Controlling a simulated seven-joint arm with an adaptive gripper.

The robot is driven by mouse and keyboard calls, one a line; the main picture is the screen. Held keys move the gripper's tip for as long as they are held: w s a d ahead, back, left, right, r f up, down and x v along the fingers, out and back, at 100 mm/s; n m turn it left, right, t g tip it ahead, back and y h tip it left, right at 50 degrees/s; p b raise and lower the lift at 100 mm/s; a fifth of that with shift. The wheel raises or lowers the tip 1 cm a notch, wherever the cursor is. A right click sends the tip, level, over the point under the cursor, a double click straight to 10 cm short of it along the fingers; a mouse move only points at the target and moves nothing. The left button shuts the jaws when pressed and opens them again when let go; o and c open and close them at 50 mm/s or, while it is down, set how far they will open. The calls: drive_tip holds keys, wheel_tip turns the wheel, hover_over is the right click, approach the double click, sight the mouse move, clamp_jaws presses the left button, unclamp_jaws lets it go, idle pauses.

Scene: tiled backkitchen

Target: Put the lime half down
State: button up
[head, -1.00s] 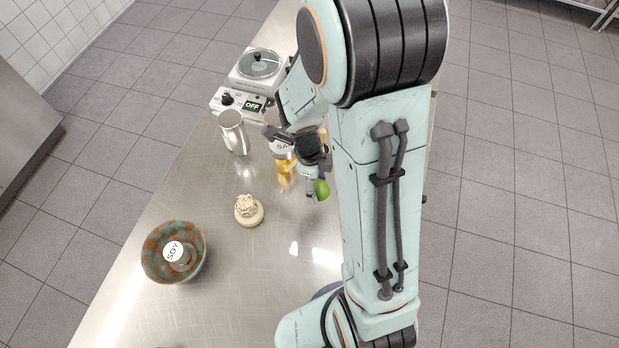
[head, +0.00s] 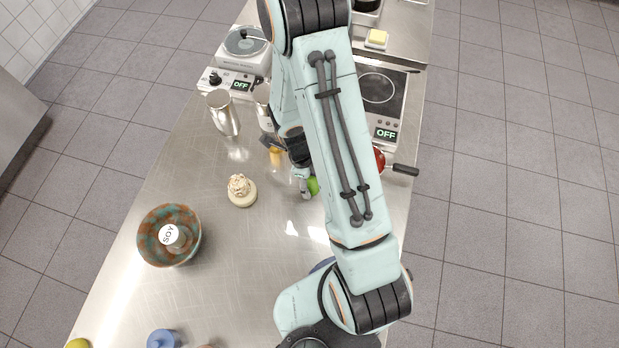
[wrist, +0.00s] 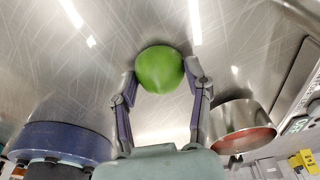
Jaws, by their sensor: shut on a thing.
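The lime half (wrist: 160,70) is green and shows its rounded skin side in the wrist view, between the two fingertips. My gripper (wrist: 161,82) is shut on it, one finger on each side. In the head view my gripper (head: 303,180) is partly hidden behind my arm, and only a bit of the lime half (head: 313,186) shows beside it. The lime half is over the steel worktop (head: 250,265); I cannot tell whether it touches the surface.
A cupcake-like item (head: 242,191) and a patterned bowl (head: 150,250) holding a soy container (head: 172,236) stand to the left. A metal pitcher (head: 222,113) stands behind. The worktop's front middle is clear.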

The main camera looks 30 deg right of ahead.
drive_tip(key=o, duration=1.1)
drive_tip(key=shift+o, duration=0.2)
wheel_tip(320, 180, up, 12)
drive_tip(key=w+a, duration=0.1)
drive_tip(key=s+a+r+n+y, duration=0.1)
drive_tip(key=s+a+r+n, duration=0.2)
drive_tip(key=n, duration=1.1)
drive_tip(key=s+a+r+n+t+y, duration=0.1)
drive_tip(key=s+a+r+n, duration=0.2)
drive_tip(key=s+r+n, duration=0.6)
drive_tip(key=shift+s+a+r+n, duration=0.15)
drive_tip(key=shift+s+a+n, duration=0.4)
drive_tip(key=shift+n, duration=2.15)
drive_tip(key=shift+d, duration=0.15)
